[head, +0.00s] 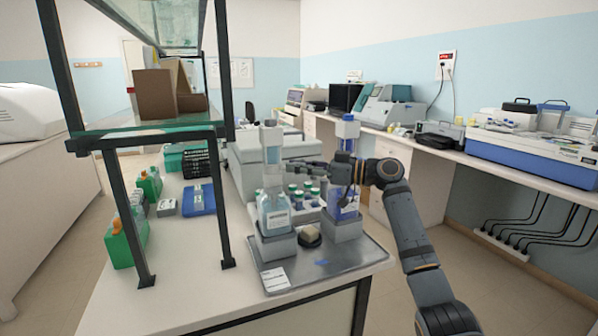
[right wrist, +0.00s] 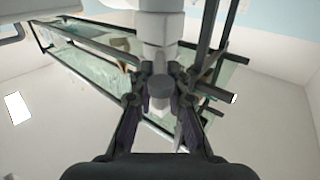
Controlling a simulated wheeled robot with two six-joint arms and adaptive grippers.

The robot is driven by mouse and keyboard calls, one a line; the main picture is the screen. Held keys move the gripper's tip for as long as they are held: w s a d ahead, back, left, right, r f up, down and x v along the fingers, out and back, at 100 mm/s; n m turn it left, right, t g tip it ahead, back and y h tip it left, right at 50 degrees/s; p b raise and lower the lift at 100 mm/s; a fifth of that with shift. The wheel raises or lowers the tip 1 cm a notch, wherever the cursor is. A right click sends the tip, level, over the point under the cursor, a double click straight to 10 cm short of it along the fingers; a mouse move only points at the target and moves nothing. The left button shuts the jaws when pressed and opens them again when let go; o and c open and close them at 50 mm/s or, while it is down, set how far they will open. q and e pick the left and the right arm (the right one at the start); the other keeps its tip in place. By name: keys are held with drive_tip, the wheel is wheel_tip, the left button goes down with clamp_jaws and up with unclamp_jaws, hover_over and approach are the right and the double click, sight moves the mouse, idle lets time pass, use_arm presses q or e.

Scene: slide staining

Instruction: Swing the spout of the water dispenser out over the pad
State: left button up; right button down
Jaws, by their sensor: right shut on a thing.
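The water dispenser, a bottle of pale clear liquid (head: 274,214) with a white label, stands upright in a grey block on the metal tray. Its tall pale top (head: 271,142) rises above the bottle. My right gripper (head: 284,168) reaches in from the right at the height of this top. In the right wrist view its fingers (right wrist: 160,98) are shut around a short grey round part (right wrist: 161,87), which looks like the spout. The spout's direction is hard to make out in the head view. My left gripper is out of view.
Several small bottles (head: 305,192) stand behind. The metal tray (head: 335,268) has bare room at the front. A glass shelf frame (head: 222,200) stands to the left.

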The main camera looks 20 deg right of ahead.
sight(299, 163)
idle(0.3)
drive_tip(key=c, duration=1.3)
unclamp_jaws()
wheel_tip(299, 163, up, 10)
drive_tip(key=shift+f, duration=0.1)
